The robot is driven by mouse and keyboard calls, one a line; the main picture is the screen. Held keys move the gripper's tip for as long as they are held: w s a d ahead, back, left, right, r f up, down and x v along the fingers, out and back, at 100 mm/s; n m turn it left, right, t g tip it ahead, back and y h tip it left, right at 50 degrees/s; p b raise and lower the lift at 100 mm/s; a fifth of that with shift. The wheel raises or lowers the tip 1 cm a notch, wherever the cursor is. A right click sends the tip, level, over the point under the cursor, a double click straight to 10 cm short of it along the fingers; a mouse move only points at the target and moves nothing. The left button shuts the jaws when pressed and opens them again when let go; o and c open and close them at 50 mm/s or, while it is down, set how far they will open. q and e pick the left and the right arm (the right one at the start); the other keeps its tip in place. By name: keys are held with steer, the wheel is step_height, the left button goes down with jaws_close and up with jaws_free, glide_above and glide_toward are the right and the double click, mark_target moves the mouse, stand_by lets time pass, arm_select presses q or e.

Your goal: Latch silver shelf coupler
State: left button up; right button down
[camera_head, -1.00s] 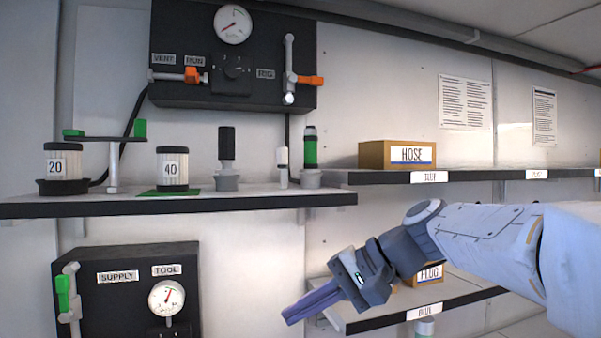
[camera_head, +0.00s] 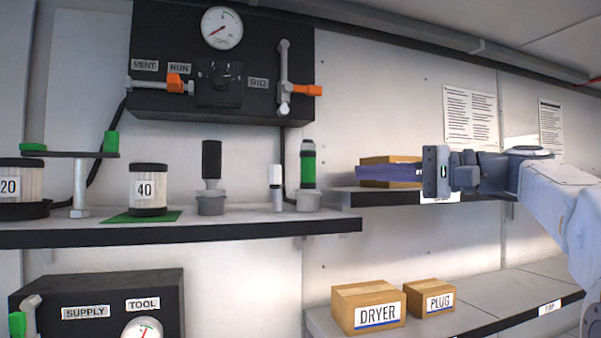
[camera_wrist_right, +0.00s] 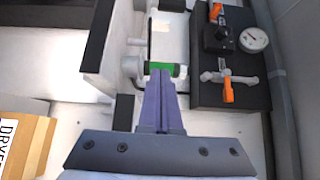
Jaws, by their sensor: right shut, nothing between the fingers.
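The shelf (camera_head: 200,235) at left carries a black-topped coupler (camera_head: 211,165) in a grey base, a slim pale silver cylinder (camera_head: 276,180) and a green coupler (camera_head: 308,170) with a black band in a grey base. I cannot tell which is the silver shelf coupler. My right gripper (camera_head: 358,173) is shut and empty, pointing left, to the right of the green coupler and apart from it. In the right wrist view its closed fingers (camera_wrist_right: 160,85) line up with the green coupler (camera_wrist_right: 160,66) and partly cover it. My left gripper is not in view.
The HOSE box (camera_head: 390,160) is mostly hidden behind my right gripper. A black panel (camera_head: 225,100) with a gauge and orange-handled levers hangs above the shelf. The DRYER box (camera_head: 368,306) and PLUG box (camera_head: 429,297) stand on the lower right shelf. Canisters 20 (camera_head: 22,188) and 40 (camera_head: 148,188) stand at left.

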mark_target(277, 177)
steer(key=p+x, duration=0.1)
steer(key=x, duration=0.3)
steer(key=p+x, duration=0.2)
steer(key=x, duration=0.2)
steer(key=shift+a+r, duration=0.2)
steer(key=shift+a, duration=0.1)
steer(key=a, duration=0.1)
steer(key=a+p, duration=0.1)
steer(key=a, duration=0.1)
steer(key=shift+s+a, duration=0.2)
steer(key=shift+s, duration=0.2)
steer(key=shift+s+a+f, duration=0.1)
steer(key=shift+a+f, duration=0.1)
steer(key=shift+a, duration=0.25)
